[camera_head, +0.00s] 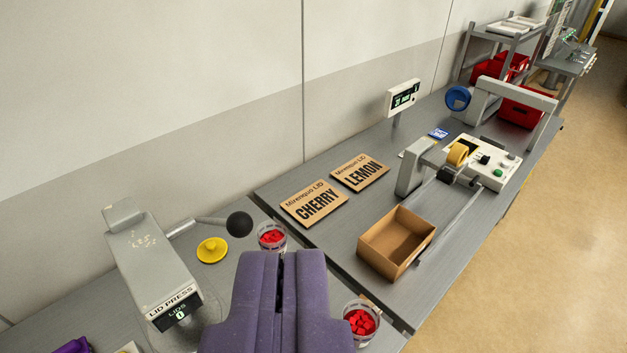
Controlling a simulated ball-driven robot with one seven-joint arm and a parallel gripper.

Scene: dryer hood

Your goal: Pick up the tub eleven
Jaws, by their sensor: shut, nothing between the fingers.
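My gripper (279,285) shows at the bottom centre, with two purple fingers side by side, shut and empty. Two clear tubs of red pieces stand near it on the grey bench. One tub (272,240) stands just beyond the fingertips, partly hidden by them. The other tub (362,320) stands to the right of the fingers, beside them and partly covered. I cannot read a number on either tub, so I cannot tell which is tub eleven.
A lid press (150,265) with a black ball handle (239,224) stands left, by a yellow knobbed disc (212,250). CHERRY (313,203) and LEMON (360,173) cards, an open cardboard box (396,242) and a white machine (485,162) are farther right. The wall runs behind the bench.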

